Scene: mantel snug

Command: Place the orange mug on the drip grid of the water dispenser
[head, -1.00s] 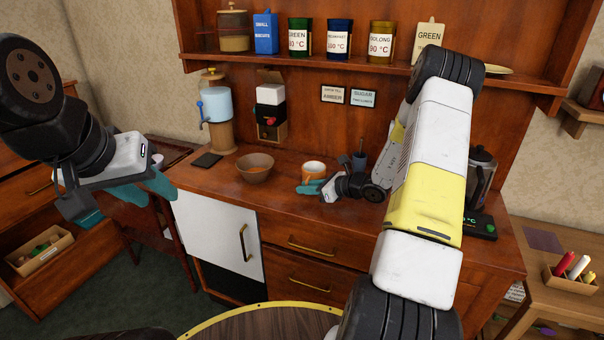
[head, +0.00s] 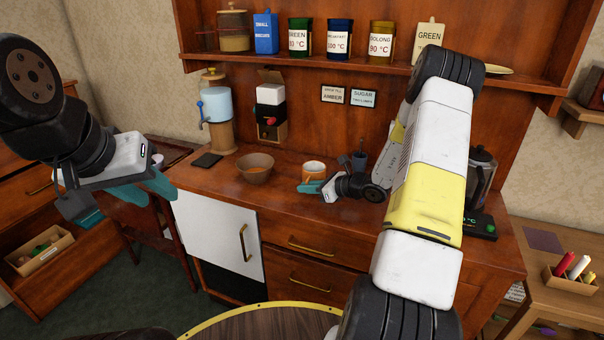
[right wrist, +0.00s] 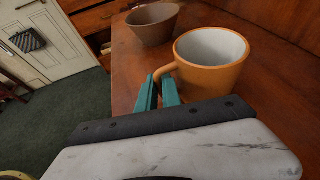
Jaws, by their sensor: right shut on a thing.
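The orange mug (head: 314,170) stands upright on the wooden counter, its inside pale and empty in the right wrist view (right wrist: 215,75). My right gripper (head: 311,187) is shut on the mug's handle; the teal fingers (right wrist: 158,92) meet at the handle in the right wrist view. The water dispenser (head: 217,108), a pale blue tank with a blue tap on a wooden stand, is at the counter's back left. A flat dark square, seemingly its drip grid (head: 206,160), lies in front of it, bare. My left gripper (head: 122,200) is open and empty, left of the counter.
A brown bowl (head: 256,168) stands between the mug and the dark square. A black-and-white dispenser with a red knob (head: 271,112) is behind the bowl. A shelf of canisters (head: 338,40) hangs above.

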